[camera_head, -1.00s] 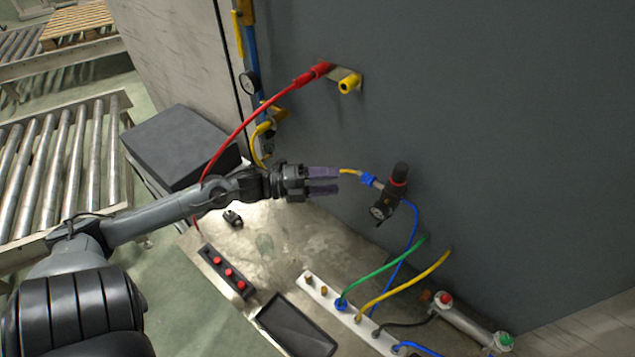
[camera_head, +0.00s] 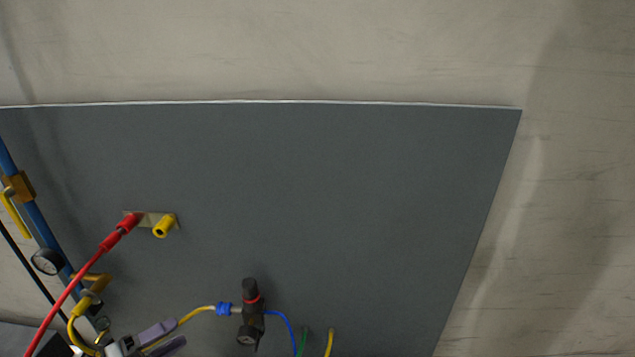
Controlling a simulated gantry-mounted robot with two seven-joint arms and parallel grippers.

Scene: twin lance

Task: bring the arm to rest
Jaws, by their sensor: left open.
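My left gripper (camera_head: 177,333) shows at the bottom left, cut off by the lower edge of the head view. Its two purple-grey fingers are open and point right. A yellow hose (camera_head: 194,314) runs from the blue fitting down to the left and passes behind or between the fingers; I cannot tell if they touch it. The rest of my left arm is mostly out of the picture. My right gripper is not in view.
A grey panel (camera_head: 340,200) fills the middle. On it are a red plug (camera_head: 128,223) with a red hose, a yellow socket (camera_head: 164,226) and a black regulator (camera_head: 250,315). A blue pipe with a gauge (camera_head: 47,261) stands at the left. The panel's right side is bare.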

